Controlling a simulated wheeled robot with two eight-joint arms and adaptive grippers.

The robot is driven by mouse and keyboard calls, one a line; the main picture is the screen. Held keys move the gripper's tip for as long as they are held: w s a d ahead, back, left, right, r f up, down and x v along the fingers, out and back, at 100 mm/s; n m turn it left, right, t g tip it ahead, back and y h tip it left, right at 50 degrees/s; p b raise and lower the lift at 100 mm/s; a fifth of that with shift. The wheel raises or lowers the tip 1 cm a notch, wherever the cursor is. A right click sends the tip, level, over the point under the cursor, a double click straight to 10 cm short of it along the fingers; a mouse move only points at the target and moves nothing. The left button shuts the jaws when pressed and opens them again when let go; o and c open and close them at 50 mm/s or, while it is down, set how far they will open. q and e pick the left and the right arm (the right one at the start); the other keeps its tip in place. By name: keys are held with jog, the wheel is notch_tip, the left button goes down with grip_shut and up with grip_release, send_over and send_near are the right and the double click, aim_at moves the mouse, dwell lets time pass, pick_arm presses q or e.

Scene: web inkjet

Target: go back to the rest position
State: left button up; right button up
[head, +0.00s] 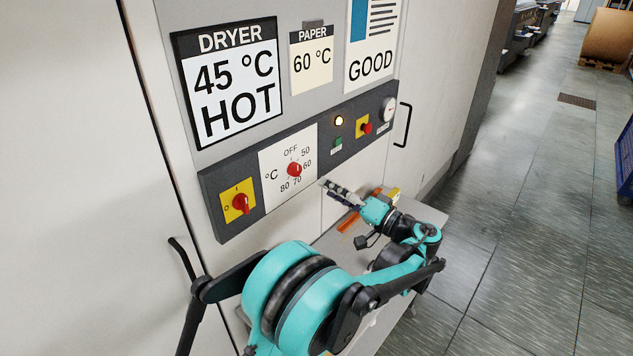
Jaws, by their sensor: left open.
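My left arm (290,290), teal and black, comes in from the bottom and bends back toward the machine's panel. My left gripper (326,184) is open and empty. In the picture it lies just right of and below the temperature dial plate (276,188), and I see no contact. The plate's red knob (295,169) is clear of the fingers; its exact setting is too small to read surely. My right gripper is not in view.
The dark panel (222,186) also carries a red switch on yellow (240,203), a lit lamp (339,120), a red button (367,128) and a gauge (389,108). Signs read DRYER 45 °C HOT (230,85), PAPER 60 °C (312,65) and GOOD (371,65). A grey shelf (432,213) lies under the arm.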

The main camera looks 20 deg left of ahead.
pick_arm(q)
jog(key=shift+v, duration=1)
